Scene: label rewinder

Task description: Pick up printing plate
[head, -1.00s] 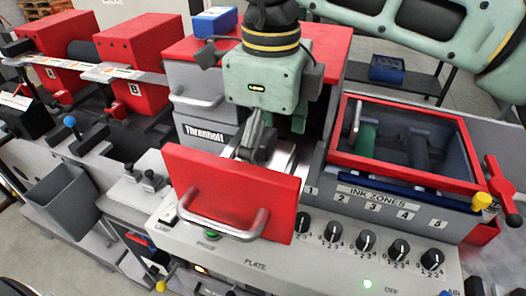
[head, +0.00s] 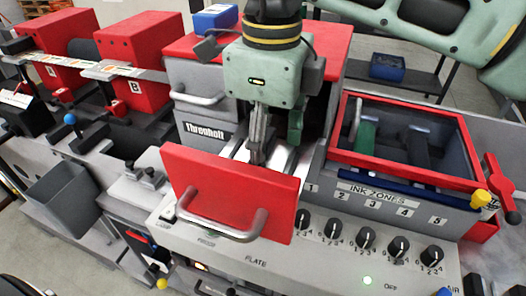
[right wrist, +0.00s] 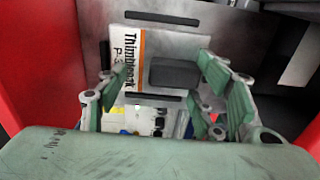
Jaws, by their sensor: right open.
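The printing plate (right wrist: 132,42) is a pale metal sheet with an orange stripe, printed lettering and a dark block (right wrist: 174,74) on its face, in the right wrist view. In the head view, only part of a shiny metal surface (head: 286,160) shows behind the red door. My right gripper (head: 257,150) points down into the opening behind the door. In the right wrist view its green-padded fingers (right wrist: 165,82) are spread, one on each side of the dark block. I cannot tell whether they touch it. My left gripper is not in view.
The red door (head: 232,195) with its metal handle hangs open before the opening. Red walls (right wrist: 38,60) stand close on the wrist view's sides. The red-framed ink box (head: 405,140) is to the right, and a panel of knobs (head: 366,238) is in front.

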